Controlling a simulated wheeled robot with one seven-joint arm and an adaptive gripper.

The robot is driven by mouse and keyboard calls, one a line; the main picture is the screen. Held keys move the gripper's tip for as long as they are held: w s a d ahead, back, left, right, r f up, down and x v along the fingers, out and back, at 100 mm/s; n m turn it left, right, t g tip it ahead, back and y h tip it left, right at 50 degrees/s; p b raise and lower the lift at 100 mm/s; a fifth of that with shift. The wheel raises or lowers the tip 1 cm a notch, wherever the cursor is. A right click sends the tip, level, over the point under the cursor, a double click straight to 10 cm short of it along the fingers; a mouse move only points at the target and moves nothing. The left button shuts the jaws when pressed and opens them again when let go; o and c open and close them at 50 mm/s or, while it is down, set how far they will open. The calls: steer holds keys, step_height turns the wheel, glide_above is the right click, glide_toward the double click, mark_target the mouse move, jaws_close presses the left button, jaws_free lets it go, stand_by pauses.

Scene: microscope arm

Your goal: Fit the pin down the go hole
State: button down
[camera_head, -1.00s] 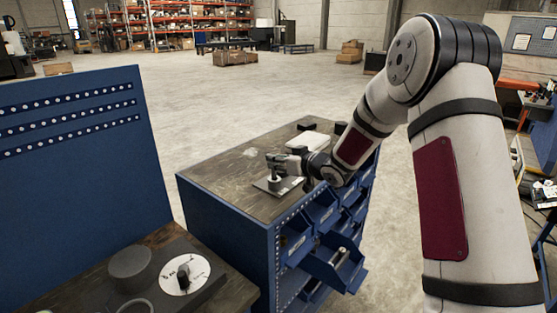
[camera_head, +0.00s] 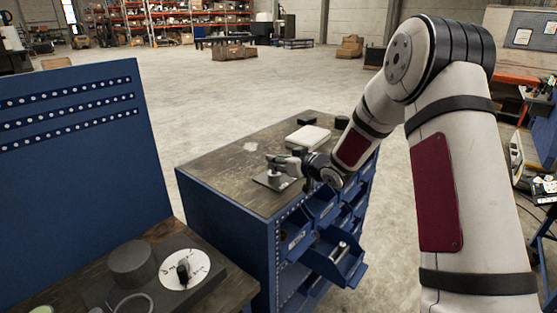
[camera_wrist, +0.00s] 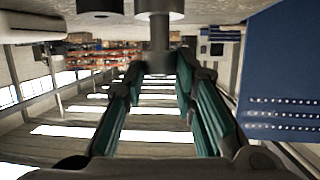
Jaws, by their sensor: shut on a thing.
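My gripper (camera_head: 281,164) is over the light grey plate (camera_head: 262,181) on top of the blue cabinet. In the wrist view its two green-padded fingers (camera_wrist: 160,62) are closed around a grey cylindrical pin (camera_wrist: 160,42). A wider round grey part (camera_wrist: 160,8) lies at the pin's far end, at the top edge. A dark round part (camera_wrist: 100,6) is beside it, apart from it. In the head view the pin is too small to tell from the fingers and posts on the plate. I cannot see the go hole, nor whether the pin's end is in it.
A white box (camera_head: 308,138) and a small black block (camera_head: 307,121) stand behind the plate on the cabinet top (camera_head: 215,165). An open blue bin (camera_head: 335,262) juts from the cabinet's front. A nearer bench at left holds a grey cylinder (camera_head: 132,262) and a white disc (camera_head: 198,262).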

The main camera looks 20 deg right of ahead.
steer(key=shift+f, duration=0.7)
steer(key=c, duration=1.2)
jaws_free()
steer(key=v, duration=1.2)
steer(key=shift+r, duration=0.1)
